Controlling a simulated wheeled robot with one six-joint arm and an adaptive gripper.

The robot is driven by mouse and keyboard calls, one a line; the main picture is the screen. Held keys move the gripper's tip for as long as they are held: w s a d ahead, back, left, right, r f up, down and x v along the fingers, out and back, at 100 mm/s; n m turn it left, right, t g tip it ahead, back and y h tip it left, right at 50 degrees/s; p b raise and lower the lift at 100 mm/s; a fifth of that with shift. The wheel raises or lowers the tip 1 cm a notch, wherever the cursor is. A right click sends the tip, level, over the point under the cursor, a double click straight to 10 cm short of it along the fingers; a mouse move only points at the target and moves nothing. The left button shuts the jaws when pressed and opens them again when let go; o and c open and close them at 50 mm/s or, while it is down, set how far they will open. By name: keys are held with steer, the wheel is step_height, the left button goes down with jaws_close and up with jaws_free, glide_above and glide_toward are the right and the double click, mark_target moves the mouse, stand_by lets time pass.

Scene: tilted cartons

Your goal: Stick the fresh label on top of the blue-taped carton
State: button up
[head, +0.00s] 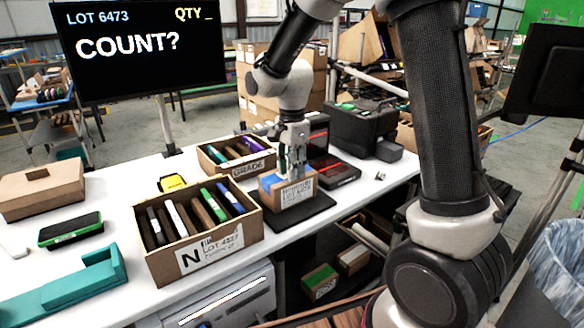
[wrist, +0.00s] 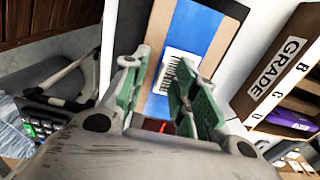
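The blue-taped carton (head: 268,196) stands on a black pad near the table's front edge, with blue tape on its top and a printed white label on its front. My gripper (head: 293,166) points down at the carton's top. In the wrist view the blue tape (wrist: 196,38) lies beyond my fingers. A small white label with a barcode (wrist: 177,68) shows over the tape, partly hidden by the right finger. The green-padded fingers of my gripper (wrist: 157,78) are apart. I cannot tell whether the label lies flat on the tape or touches a finger.
An open carton marked N (head: 200,249) with upright folders stands left of the pad (head: 302,214). The GRADE carton (head: 236,160) stands behind. A black machine (head: 362,126) is at the back right. A yellow item (head: 172,183) lies behind the N carton.

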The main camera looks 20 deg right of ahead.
step_height(320, 180, up, 18)
stand_by(1.1)
